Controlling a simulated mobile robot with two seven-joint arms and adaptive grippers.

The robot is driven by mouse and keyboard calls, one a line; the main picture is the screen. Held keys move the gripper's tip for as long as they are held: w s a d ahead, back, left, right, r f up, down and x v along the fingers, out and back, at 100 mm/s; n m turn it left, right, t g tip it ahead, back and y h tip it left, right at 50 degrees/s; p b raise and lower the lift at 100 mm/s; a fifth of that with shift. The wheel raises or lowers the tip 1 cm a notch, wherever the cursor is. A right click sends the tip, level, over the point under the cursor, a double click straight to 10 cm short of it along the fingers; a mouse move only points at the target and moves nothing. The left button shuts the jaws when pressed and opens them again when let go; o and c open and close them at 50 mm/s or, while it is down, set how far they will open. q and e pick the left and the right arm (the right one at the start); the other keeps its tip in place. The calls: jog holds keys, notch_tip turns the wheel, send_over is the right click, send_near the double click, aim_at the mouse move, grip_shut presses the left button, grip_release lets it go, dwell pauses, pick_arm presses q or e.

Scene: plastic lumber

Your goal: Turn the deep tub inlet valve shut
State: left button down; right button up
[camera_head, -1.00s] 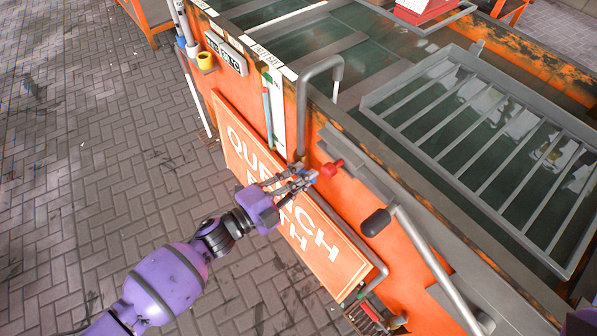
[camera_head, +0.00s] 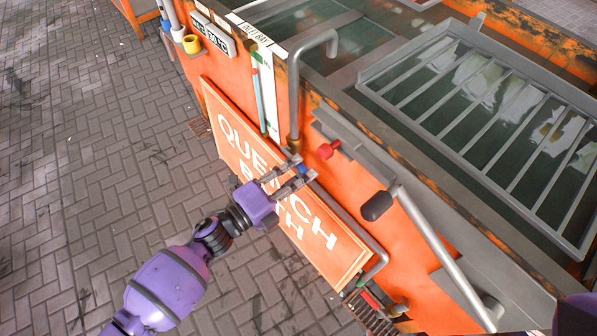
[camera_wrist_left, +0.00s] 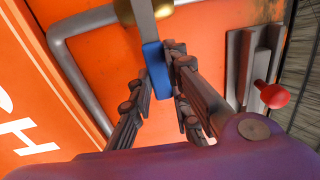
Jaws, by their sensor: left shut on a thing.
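A valve lever with a blue grip (camera_wrist_left: 156,68) shows in the left wrist view. Its grey metal arm runs up to a brass body (camera_wrist_left: 142,10) at the top edge. The left gripper (camera_head: 303,168) is in front of the orange tank wall, below the bent grey pipe. In the wrist view its dark fingers stand on either side of the blue grip, shut on it. In the head view only a small blue patch of the grip shows between the fingers. I cannot read a label naming this valve. The right gripper is not in view.
A red knob (camera_head: 328,150) on a grey bracket sits close beside the gripper. A black-ended grey lever (camera_head: 377,206) sticks out to the right. The QUENCH sign panel (camera_head: 285,200) lies behind the fingers. Open brick floor (camera_head: 100,170) is on the left.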

pick_arm(q)
jog(key=shift+f, duration=0.1)
jog(key=c, duration=1.6)
grip_release()
jog(key=shift+c, duration=0.2)
jog(key=v, duration=1.2)
